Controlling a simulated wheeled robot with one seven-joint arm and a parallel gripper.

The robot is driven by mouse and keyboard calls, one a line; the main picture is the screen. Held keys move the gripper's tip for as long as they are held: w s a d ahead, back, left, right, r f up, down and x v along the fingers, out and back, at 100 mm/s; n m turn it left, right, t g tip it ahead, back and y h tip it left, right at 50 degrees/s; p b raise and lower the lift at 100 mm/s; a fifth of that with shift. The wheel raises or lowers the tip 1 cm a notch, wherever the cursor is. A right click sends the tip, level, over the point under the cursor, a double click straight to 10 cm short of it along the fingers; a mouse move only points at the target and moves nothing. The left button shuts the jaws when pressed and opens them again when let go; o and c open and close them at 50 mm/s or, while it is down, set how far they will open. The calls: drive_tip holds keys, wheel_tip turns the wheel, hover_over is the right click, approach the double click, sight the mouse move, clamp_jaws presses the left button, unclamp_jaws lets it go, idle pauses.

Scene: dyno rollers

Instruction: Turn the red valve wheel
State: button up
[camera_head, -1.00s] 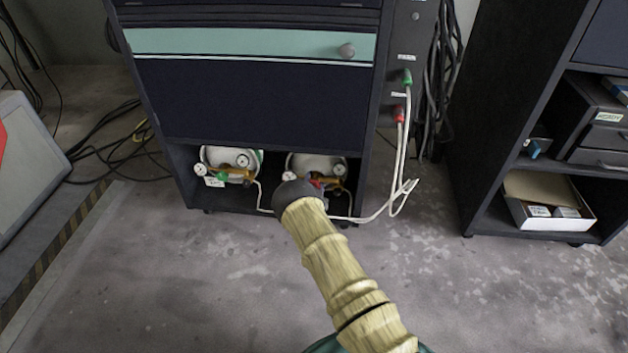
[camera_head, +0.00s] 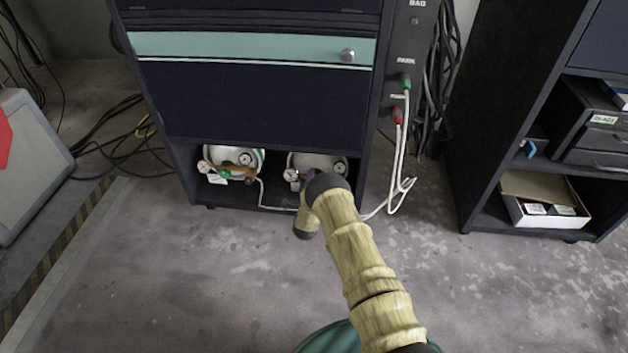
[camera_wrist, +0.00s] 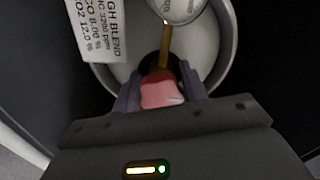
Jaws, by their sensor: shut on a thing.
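The red valve wheel (camera_wrist: 161,93) shows in the wrist view between the two purple-grey fingers of my gripper (camera_wrist: 160,84). My gripper is shut on it. The wheel sits at the near end of a brass fitting (camera_wrist: 165,60) on a pale gas bottle (camera_wrist: 205,45). In the head view this is the right bottle (camera_head: 327,161) in the cabinet's bottom bay. There my wrist and forearm cover the red wheel and most of my gripper.
The left bottle (camera_head: 238,156) has a green wheel (camera_head: 223,174) and a gauge on either side. White hoses (camera_head: 396,175) hang from the cabinet's right side. A dark shelf unit with an open box (camera_head: 545,217) stands at right. The floor in front is clear.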

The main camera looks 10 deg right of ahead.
drive_tip(key=shift+a, duration=0.15)
drive_tip(key=o, duration=1)
drive_tip(key=shift+c, duration=0.2)
drive_tip(key=shift+s, duration=0.1)
drive_tip(key=p+v, duration=0.8)
drive_tip(key=v, duration=0.9)
drive_tip(key=shift+r, duration=0.1)
